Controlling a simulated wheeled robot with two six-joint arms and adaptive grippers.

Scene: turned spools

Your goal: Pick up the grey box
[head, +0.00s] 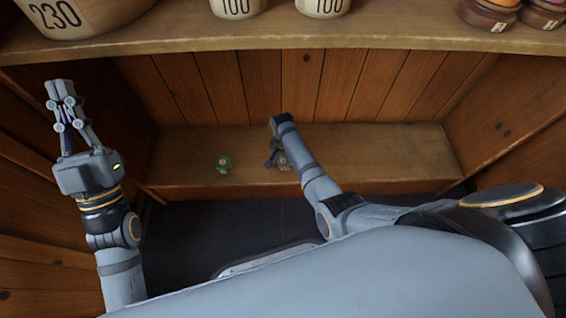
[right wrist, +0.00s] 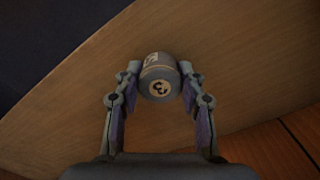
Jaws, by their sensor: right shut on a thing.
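The grey box is a small round grey canister (right wrist: 160,78) with a pale label on its side and a "3" on its end. My right gripper (right wrist: 161,84) is shut on it, one finger on each side, in the right wrist view. In the head view the canister (head: 284,162) is small and partly hidden by my right gripper (head: 274,160), low over or on the lower shelf. I cannot tell whether it touches the shelf. My left gripper (head: 58,86) is raised at the far left, away from the canister, with its fingertips close together; their gap is unclear.
A small green container (head: 223,163) stands on the lower shelf (head: 390,165), left of my right gripper. An upper shelf (head: 400,52) above carries pale numbered containers (head: 236,8) and dark spools (head: 488,14). Wooden side walls bound the bay; the lower shelf's right part is clear.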

